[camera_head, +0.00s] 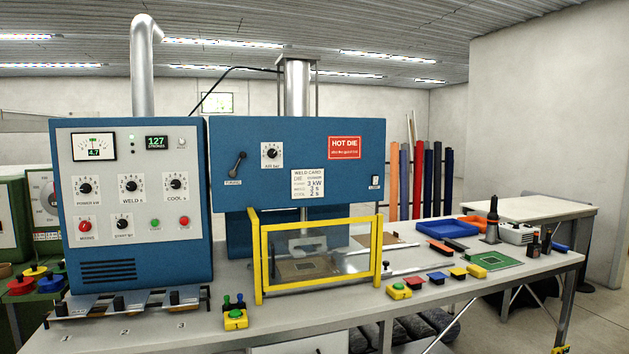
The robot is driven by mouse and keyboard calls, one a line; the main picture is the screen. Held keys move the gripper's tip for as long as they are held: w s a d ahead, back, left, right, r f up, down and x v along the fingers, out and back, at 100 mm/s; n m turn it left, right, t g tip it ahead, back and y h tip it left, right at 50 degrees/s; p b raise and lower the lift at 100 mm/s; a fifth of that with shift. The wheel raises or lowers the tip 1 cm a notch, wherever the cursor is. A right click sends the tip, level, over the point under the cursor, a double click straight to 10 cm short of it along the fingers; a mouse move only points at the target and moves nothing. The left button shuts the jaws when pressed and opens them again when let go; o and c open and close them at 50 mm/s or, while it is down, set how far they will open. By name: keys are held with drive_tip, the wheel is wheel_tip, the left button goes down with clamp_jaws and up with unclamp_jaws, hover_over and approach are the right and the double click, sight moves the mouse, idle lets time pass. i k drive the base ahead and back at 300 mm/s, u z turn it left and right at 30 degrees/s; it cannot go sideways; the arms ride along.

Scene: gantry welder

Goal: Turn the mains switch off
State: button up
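The mains switch (86,226) is a small red round switch at the lower left of the light front panel (130,180) on the blue welder cabinet (140,276). A small red label below it appears to read MAINS. The switch is too small to tell its position. To its right are a black knob (124,224), a green lamp or button (155,223) and a red one (184,221). My gripper is not in view.
The grey bench (330,316) extends in front of the cabinet. Black-handled tooling bars (118,304) lie below the panel. A yellow box with a green button (235,319) and a yellow guard frame (259,270) stand to the right. The space before the panel looks clear.

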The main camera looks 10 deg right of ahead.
sight(85, 225)
drive_tip(key=u, duration=0.25)
drive_tip(key=i, duration=0.3)
drive_tip(key=u, duration=0.95)
drive_tip(key=i, duration=1.8)
drive_tip(key=z, duration=0.55)
